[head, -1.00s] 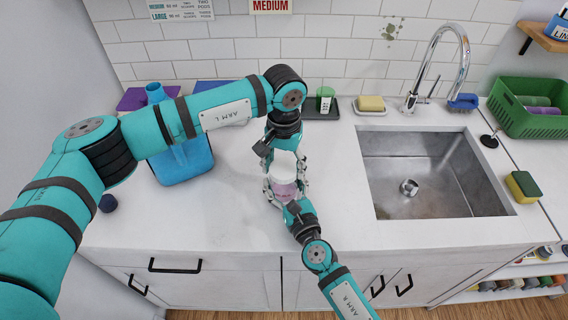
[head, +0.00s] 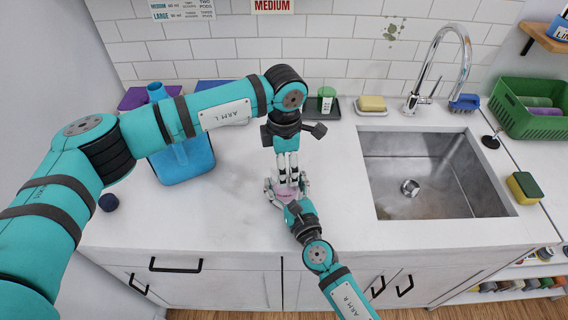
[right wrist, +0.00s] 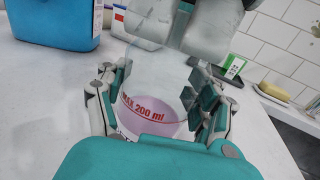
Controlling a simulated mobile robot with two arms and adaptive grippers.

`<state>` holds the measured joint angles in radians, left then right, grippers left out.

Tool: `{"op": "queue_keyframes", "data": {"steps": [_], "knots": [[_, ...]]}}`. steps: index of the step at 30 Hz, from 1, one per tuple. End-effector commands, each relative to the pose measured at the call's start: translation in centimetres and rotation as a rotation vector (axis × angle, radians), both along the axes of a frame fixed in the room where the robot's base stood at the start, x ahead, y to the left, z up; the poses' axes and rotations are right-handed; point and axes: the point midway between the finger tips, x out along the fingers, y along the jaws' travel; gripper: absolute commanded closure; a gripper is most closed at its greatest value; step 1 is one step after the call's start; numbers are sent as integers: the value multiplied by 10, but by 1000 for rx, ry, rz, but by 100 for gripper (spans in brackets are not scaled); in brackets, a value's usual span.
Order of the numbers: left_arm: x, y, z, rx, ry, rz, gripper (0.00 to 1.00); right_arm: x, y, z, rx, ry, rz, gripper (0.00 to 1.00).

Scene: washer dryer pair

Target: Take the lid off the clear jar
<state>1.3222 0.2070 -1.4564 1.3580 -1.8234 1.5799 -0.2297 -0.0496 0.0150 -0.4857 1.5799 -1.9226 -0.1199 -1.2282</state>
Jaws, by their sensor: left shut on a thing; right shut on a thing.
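The clear jar (head: 286,191) stands upright on the counter with pinkish-lilac contents. In the right wrist view the jar (right wrist: 152,112) shows red "MAX 200 ml" print. My right gripper (right wrist: 152,95) is shut around the jar's body, with a finger on each side. It also shows in the head view (head: 287,188), low on the jar. My left gripper (head: 287,172) points straight down over the jar's top and is shut on the lid. The lid is mostly hidden by its fingers, so I cannot tell whether it is apart from the jar.
A blue jug (head: 183,160) stands left of the jar under my left arm. The sink (head: 430,165) is on the right. A dark tray (head: 318,113) with a green-topped container (head: 326,99) and a soap dish (head: 371,106) are behind.

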Motion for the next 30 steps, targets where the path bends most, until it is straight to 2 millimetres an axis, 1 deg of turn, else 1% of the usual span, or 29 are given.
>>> {"op": "queue_keyframes", "data": {"steps": [1,27,30], "knots": [[-1,2,-1,7,4,104,76,2,-5,0,2,0,-11,100],[1,-2,0,3,-3,2098,76,2,-4,0,1,-1,-8,100],[2,-2,0,3,-4,2307,76,1,-3,0,1,-1,-7,100]]}}
